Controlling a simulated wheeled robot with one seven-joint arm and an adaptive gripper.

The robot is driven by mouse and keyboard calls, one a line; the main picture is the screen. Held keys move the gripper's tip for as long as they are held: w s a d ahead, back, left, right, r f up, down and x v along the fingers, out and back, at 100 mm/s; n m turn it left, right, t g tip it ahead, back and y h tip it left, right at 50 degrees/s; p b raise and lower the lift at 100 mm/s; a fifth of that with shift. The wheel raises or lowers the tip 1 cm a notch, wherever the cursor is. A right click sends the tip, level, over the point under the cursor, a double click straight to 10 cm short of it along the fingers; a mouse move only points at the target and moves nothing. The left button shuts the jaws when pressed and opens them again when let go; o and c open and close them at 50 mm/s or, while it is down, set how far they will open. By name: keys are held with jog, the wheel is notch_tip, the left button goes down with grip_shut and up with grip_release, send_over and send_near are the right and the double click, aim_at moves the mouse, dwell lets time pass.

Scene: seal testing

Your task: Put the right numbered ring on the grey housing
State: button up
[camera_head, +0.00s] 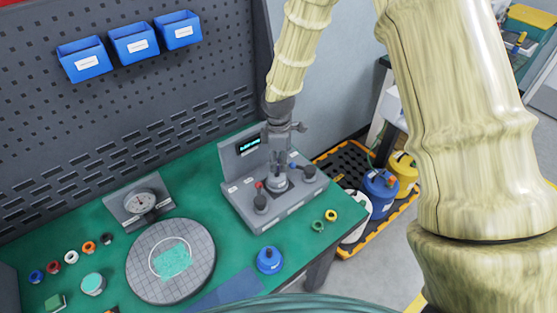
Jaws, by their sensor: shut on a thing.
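My gripper (277,158) is at the grey bench device (243,200), over the small round grey part in its middle. This part (275,184) may be the grey housing; I cannot tell for sure. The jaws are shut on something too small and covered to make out. Whether it touches the grey part is unclear. Loose rings lie at the left: blue (36,276), red (55,267), white (71,257), orange (89,247) and black (106,239). A green ring (318,225) and a yellow ring (330,214) lie right of the device. No numbers are readable.
A round grey plate (200,262) and a dial gauge (142,202) stand on the green table (230,262). A blue weight-like object (269,260) sits near the front edge. Black knobs rise from the device. Blue bins (133,43) hang on the pegboard; containers (380,190) stand right.

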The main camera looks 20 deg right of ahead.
jog(key=shift+f+b, duration=0.4)
jog(key=shift+f, duration=0.8)
jog(key=shift+f, duration=0.25)
jog(key=shift+f, duration=0.7)
dwell(1.7)
jog(key=o, duration=0.9)
jog(key=shift+r+p, duration=3)
jog(key=shift+r, duration=1.5)
